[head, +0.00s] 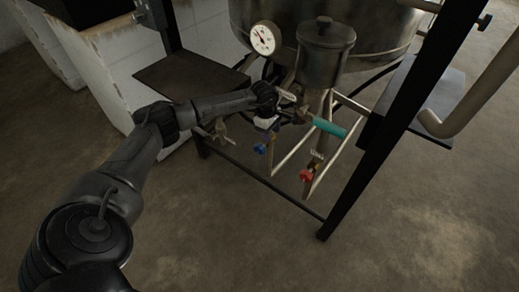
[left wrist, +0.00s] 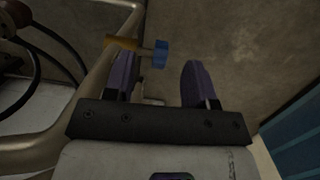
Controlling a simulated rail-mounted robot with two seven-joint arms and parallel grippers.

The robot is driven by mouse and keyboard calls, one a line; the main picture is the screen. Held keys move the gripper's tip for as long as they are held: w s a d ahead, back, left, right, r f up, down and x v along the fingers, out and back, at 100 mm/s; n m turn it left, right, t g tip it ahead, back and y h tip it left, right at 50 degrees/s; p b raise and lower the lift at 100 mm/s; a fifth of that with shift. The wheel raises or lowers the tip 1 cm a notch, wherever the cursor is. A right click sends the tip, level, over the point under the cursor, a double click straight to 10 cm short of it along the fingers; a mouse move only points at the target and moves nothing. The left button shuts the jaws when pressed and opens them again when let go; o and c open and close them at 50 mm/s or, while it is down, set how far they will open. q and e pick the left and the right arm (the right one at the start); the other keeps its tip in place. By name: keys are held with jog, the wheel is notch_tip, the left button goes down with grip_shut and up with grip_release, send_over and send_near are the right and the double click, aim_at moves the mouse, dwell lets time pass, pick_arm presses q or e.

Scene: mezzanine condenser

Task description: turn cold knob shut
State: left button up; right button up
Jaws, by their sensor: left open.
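The blue knob (head: 260,149), which I take for the cold knob, sits on a valve low on the frame. In the left wrist view the blue knob (left wrist: 161,54) shows beyond the fingers, on a brass stem, nearer the left finger in the picture. My left gripper (head: 265,132) points down just above the knob in the head view. In the left wrist view my left gripper (left wrist: 158,75) is open with nothing between its purple pads. Whether a pad touches the knob I cannot tell. My right gripper is not in view.
A red knob (head: 306,176) is on a valve to the right. A teal handle (head: 329,127) sticks out above it. A metal vessel (head: 324,55), a dial gauge (head: 263,39) and black frame posts stand close around. The floor in front is clear.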

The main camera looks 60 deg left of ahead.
aim_at(260, 145)
pick_arm(q)
jog(key=s+a+g+y, duration=0.1)
jog(key=s+a, duration=0.1)
jog(key=a, duration=0.2)
notch_tip(260, 145, down, 11)
jog(key=b, duration=0.6)
jog(key=shift+f+b, duration=0.35)
jog(key=shift+f, duration=0.3)
